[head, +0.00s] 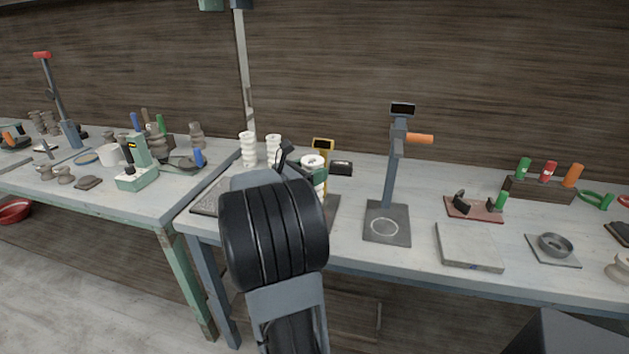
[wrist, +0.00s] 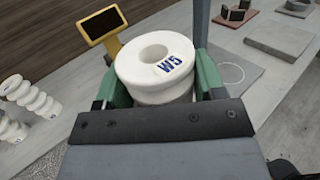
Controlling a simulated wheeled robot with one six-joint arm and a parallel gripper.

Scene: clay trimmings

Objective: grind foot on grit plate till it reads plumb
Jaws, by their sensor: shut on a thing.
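A white ring-shaped piece (wrist: 150,62) marked W5 in blue, with a round hole in its top, sits between the green jaws of my gripper (wrist: 155,85) in the wrist view. My gripper (head: 312,172) is shut on it above the bench in the head view, where the piece (head: 314,161) is partly covered. Its underside is hidden. A yellow stand with a dark display (head: 323,145) is just behind it; I see no reading on the display (wrist: 101,22). A dark speckled plate (head: 206,199) lies left of my arm, and a pale grey slab (head: 469,248) lies at right; which is the grit plate is unclear.
A grey column stand (head: 389,178) with an orange handle rises to the right. White stacked pieces (head: 248,150) stand at left. A ring on a plate (head: 554,246) and a marker rack (head: 540,190) are at far right. A second bench (head: 110,195) adjoins at left.

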